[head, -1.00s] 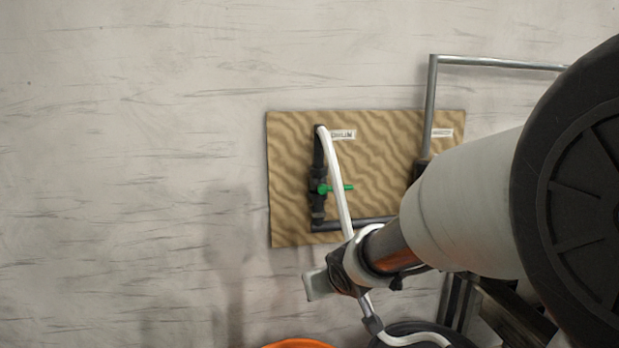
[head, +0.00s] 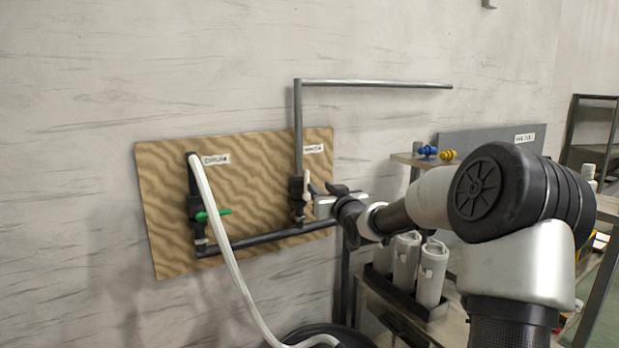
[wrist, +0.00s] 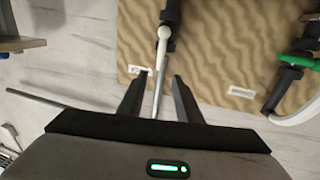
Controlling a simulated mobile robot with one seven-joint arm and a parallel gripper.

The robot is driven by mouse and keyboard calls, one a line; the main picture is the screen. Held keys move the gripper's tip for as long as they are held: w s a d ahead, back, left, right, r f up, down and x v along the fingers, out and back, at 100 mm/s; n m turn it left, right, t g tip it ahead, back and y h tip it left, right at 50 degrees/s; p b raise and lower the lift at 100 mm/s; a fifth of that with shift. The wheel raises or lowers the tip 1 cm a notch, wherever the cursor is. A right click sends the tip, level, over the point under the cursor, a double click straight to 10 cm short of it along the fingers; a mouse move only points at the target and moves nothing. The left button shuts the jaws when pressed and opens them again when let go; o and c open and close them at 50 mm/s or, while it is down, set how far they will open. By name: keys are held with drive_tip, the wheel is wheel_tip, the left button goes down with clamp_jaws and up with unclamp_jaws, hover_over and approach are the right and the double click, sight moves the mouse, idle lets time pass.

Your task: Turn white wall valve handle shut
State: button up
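The white valve handle (head: 307,178) is on the right-hand black valve (head: 297,190) of the wooden wall board. In the wrist view the white handle (wrist: 162,48) lies just beyond my fingertips, roughly in line with the grey pipe. My gripper (head: 322,197) is close to the right of this valve in the head view. In the wrist view my gripper (wrist: 158,78) is open, its two fingers apart, with the grey pipe showing in the gap between them. I cannot tell whether any finger touches the handle.
A green handle (head: 213,214) sits on the left valve, with a white hose (head: 228,250) hanging beside it. A grey pipe (head: 298,120) rises from the right valve and bends right. A shelf (head: 405,159) with blue and yellow items and white bottles (head: 432,272) stand to the right.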

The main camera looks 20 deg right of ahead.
sight(308, 177)
drive_tip(key=w+p, duration=0.2)
drive_tip(key=w, duration=0.9)
drive_tip(key=shift+w, duration=0.25)
drive_tip(key=shift+c, duration=0.5)
clamp_jaws()
